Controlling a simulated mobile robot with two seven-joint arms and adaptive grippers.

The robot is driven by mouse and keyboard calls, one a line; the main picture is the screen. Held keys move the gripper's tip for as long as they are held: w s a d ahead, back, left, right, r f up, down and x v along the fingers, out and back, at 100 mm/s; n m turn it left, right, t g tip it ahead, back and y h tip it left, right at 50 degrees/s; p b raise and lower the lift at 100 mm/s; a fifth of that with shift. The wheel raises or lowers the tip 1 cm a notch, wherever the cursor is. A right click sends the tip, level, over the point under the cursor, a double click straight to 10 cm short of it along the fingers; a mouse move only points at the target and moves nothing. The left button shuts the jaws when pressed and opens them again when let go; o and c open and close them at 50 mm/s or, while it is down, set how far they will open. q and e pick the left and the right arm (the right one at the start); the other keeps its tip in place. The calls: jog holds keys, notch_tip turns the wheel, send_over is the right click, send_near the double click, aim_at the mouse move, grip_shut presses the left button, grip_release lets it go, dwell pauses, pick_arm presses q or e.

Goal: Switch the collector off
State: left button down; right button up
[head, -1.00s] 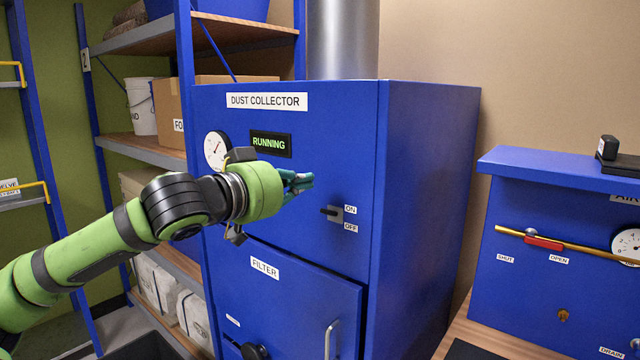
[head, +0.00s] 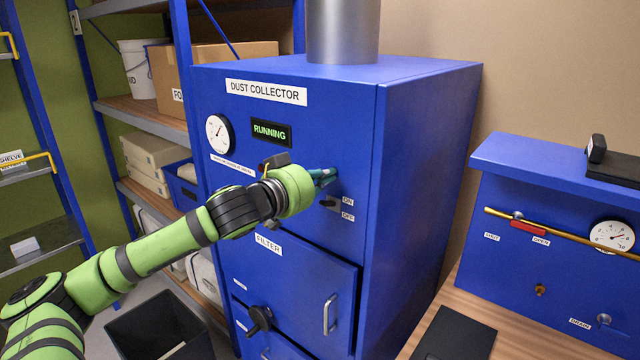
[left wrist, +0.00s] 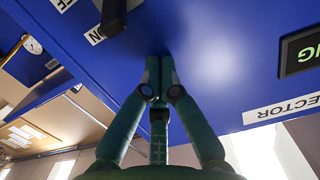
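The blue dust collector (head: 420,150) stands in the middle of the head view, and its display (head: 271,132) reads RUNNING. Its dark switch lever (head: 328,203) sits beside the ON label (head: 348,201) and the OFF label (head: 348,216). My left gripper (head: 328,175) is just above the lever, close to the front panel. In the left wrist view its green fingers (left wrist: 158,70) are together with nothing between them. The lever (left wrist: 113,14) shows there beside the fingertips, apart from them, partly cut off by the frame. My right gripper is not in view.
A filter door (head: 290,290) with a handle and black knob lies below the switch. Blue shelving (head: 180,70) with boxes stands at left. A blue air panel (head: 560,280) stands on a wooden bench at right. A black bin (head: 160,325) is on the floor.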

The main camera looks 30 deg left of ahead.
aim_at(328, 203)
pick_arm(q)
jog(key=shift+s+f, duration=0.4)
jog(key=shift+f, duration=0.35)
jog(key=shift+s+f, duration=0.4)
jog(key=shift+f, duration=0.35)
